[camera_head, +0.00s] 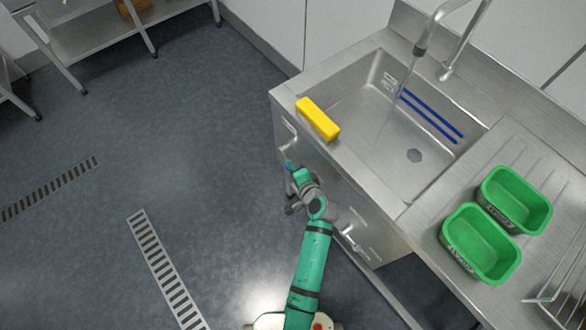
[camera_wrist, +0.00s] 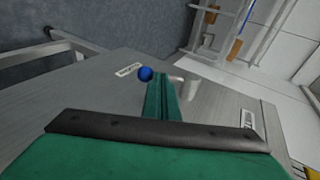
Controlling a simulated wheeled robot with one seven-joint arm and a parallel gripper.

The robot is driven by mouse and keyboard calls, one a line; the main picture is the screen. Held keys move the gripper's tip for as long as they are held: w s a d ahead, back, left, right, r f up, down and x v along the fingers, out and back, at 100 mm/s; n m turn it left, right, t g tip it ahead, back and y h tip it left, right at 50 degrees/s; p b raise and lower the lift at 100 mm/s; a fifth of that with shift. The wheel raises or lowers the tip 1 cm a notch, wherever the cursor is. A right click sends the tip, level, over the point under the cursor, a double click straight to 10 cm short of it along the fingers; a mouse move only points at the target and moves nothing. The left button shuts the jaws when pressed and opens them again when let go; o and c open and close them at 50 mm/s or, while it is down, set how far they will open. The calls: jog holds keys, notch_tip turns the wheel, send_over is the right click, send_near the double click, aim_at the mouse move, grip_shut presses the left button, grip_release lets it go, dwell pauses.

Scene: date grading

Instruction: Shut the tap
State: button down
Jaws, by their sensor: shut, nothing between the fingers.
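The tap spout (camera_head: 421,46) curves over the steel sink at the top right, and a thin stream of water (camera_head: 402,85) falls from it into the basin. In the wrist view, a round blue knob (camera_wrist: 146,74) shows just left of the fingertips, beside the sink's front panel. My gripper (camera_head: 290,166) is shut and empty, low in front of that panel; its green fingers also show in the wrist view (camera_wrist: 163,82). Whether they touch the knob cannot be told. The knob is not clearly seen in the head view.
A yellow block (camera_head: 318,119) lies on the sink's (camera_head: 284,92) front rim. Two green tubs (camera_head: 516,199) (camera_head: 481,242) stand on the drainboard at right. The panel carries labels (camera_wrist: 129,70) and a pale cylindrical fitting (camera_wrist: 188,88).

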jog(key=shift+f, duration=0.2)
dwell(0.3)
jog(key=shift+w+a+f, duration=0.3)
jog(key=shift+w+f, duration=0.15)
jog(key=shift+f, duration=0.15)
jog(key=shift+w+a+f, duration=0.3)
jog(key=shift+w+f, duration=0.1)
jog(key=shift+f, duration=0.15)
jog(key=shift+a+f, duration=0.1)
jog(key=shift+s, duration=0.2)
jog(key=s+d, duration=0.6)
jog(key=s, duration=0.6)
